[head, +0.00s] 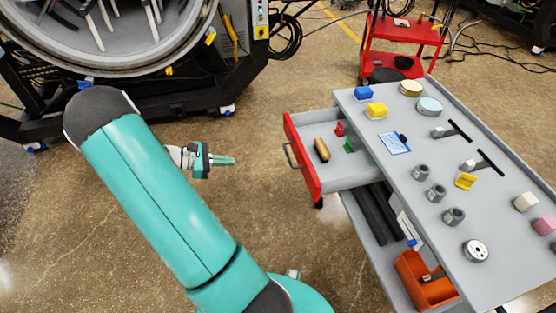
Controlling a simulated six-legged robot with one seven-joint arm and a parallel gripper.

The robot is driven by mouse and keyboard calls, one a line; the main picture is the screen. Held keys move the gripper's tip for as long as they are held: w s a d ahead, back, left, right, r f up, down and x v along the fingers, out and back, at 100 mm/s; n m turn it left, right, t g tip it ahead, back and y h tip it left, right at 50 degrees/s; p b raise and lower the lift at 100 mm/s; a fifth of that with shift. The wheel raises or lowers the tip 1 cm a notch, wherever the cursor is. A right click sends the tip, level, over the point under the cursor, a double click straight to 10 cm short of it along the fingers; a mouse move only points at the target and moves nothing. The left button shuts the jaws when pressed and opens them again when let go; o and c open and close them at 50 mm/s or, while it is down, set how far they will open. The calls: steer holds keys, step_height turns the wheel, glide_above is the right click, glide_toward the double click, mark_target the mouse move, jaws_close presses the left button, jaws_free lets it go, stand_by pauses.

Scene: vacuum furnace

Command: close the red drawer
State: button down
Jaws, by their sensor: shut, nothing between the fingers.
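The red drawer (303,160) stands pulled out from the left side of a grey workbench (400,170). Its red front faces left and carries a dark handle (291,156). Inside the drawer lie a brown wooden piece (321,149), a small red part (339,129) and a small green part (349,146). My gripper (232,160) is shut and empty. It points right toward the drawer front and is apart from the handle, with floor showing between them.
The bench top holds blocks, round tins, grey cylinders, black-handled tools and a blue card (393,143). An orange bin (425,281) sits on the lower shelf. A red cart (401,45) stands behind. A large round furnace (110,35) is at upper left. Floor left of the drawer is clear.

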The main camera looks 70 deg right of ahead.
mark_target(335, 155)
steer(key=s+d+f+g, duration=0.1)
steer(key=s+d+f, duration=0.2)
steer(key=s+d, duration=0.2)
steer(key=s+d+f+n+h, duration=0.1)
steer(key=s+d+f, duration=0.2)
steer(key=s, duration=0.6)
steer(key=shift+s+d+f+g, duration=0.2)
steer(key=shift+s+d+g, duration=0.2)
steer(key=shift+d, duration=0.8)
steer(key=r+x, duration=0.1)
steer(key=x, duration=0.6)
steer(key=r+x, duration=0.1)
steer(key=x, duration=0.6)
steer(key=r+x, duration=0.2)
steer(key=x, duration=0.5)
steer(key=shift+s+d, duration=0.15)
steer(key=shift+s, duration=0.25)
steer(key=shift+s+d, duration=0.2)
steer(key=shift+s, duration=0.3)
steer(key=shift+s+r, duration=0.1)
steer(key=shift+d, duration=0.1)
